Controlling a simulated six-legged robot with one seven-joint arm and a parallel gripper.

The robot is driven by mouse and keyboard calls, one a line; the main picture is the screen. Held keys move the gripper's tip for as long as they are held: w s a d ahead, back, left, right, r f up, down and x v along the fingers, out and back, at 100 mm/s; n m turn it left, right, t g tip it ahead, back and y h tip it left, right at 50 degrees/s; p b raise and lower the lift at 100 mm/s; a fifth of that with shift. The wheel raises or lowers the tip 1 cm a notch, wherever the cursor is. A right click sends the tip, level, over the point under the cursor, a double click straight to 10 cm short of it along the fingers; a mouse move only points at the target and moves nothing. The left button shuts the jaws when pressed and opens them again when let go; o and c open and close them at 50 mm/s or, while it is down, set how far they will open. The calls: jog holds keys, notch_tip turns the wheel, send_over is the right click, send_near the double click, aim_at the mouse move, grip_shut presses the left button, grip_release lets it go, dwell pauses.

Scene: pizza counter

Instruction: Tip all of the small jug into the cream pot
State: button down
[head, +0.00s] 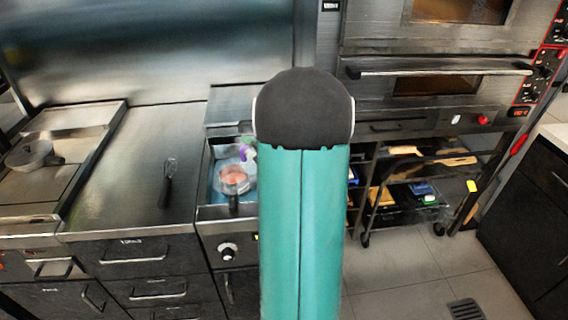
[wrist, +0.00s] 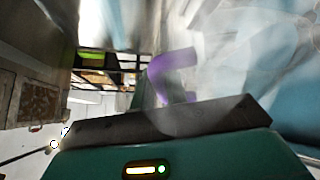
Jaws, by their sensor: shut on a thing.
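My gripper (wrist: 172,121) shows in the wrist view as a dark bar across the bottom. It is shut on a small jug, whose purple handle (wrist: 172,72) rises just beyond the bar. The jug's body looks clear and blurred, so its tilt and contents cannot be read. A round pot (head: 233,187) with pinkish contents sits in the blue-lined well, just below and left of the jug. I cannot tell whether this is the cream pot.
The well (head: 211,190) is set in the steel counter (head: 140,185). A dark-handled utensil (head: 167,188) lies on the counter, left of the well. A pan (head: 32,155) stands at far left. An oven (head: 440,75) and a shelf rack (head: 405,190) are to the right.

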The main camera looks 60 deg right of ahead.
jog(key=shift+s+d+r+m, duration=0.15)
jog(key=shift+d+r+m, duration=0.2)
jog(key=shift+m, duration=0.05)
jog(key=shift+s+d+r+m+t, duration=0.15)
jog(key=shift+s+d+r+m, duration=0.1)
jog(key=shift+d, duration=0.25)
jog(key=shift+s+d+r+m+t, duration=0.1)
jog(key=shift+s+d+m, duration=0.15)
jog(key=shift+d, duration=0.2)
jog(key=shift+s+d+r+m+t, duration=0.2)
jog(key=shift+d+m, duration=0.1)
jog(key=shift+d, duration=0.2)
jog(key=shift+s+d+r+m+t, duration=0.55)
jog(key=shift+s+d+r+m, duration=0.25)
jog(key=shift+d+m, duration=1.2)
jog(key=a+n, duration=0.1)
jog(key=a, duration=0.1)
jog(key=w+a+f+n+g, duration=0.1)
jog(key=a+n, duration=0.1)
jog(key=w+a+f+n, duration=0.1)
jog(key=n, duration=0.1)
jog(key=shift+w+a+f+g, duration=0.2)
jog(key=shift+w+a+g, duration=0.1)
jog(key=shift+a, duration=0.1)
